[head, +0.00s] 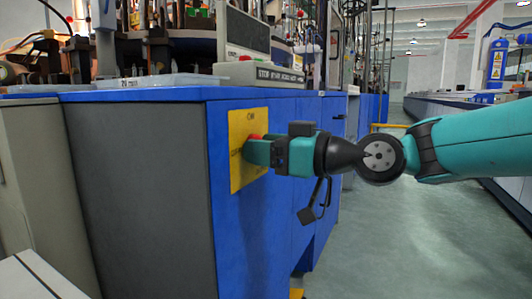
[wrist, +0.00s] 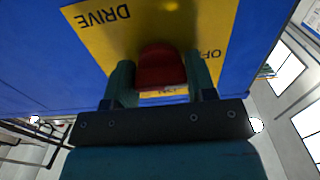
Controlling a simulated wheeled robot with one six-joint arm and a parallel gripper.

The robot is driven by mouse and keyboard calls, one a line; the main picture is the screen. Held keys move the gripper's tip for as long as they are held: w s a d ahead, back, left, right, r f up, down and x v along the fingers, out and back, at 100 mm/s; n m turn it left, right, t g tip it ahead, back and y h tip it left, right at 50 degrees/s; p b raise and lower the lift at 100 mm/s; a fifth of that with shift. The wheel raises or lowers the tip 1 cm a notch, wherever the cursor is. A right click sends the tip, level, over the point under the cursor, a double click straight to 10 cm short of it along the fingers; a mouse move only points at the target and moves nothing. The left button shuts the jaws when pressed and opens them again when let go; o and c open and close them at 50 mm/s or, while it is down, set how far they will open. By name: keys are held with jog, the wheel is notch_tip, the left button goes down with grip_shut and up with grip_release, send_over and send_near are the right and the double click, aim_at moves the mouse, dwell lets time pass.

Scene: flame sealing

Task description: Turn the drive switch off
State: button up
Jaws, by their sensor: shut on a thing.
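The drive switch is a red knob (wrist: 160,68) on a yellow plate (wrist: 105,40) lettered "DRIVE" in the wrist view. The same yellow plate (head: 237,181) is on the blue cabinet's side in the head view, with a bit of the red knob (head: 254,137) showing above my gripper. My gripper (wrist: 160,80) is shut on the red knob, one finger on each side of it. In the head view my gripper (head: 258,152) reaches the plate from the right. Part of the plate's lettering and the knob's pointing direction are hidden.
The blue cabinet (head: 285,230) carries machinery, a grey control box (head: 262,75) and a flat tray (head: 160,81) on top. A grey cabinet side (head: 143,180) stands at left. The aisle floor (head: 400,240) at right is clear.

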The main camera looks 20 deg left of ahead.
dwell(0.3)
jog(key=o, duration=0.9)
jog(key=shift+o, duration=0.2)
jog(key=s+d+p, duration=0.1)
jog(key=d+p, duration=0.3)
jog(key=d, duration=1.3)
jog(key=shift+s+d, duration=0.2)
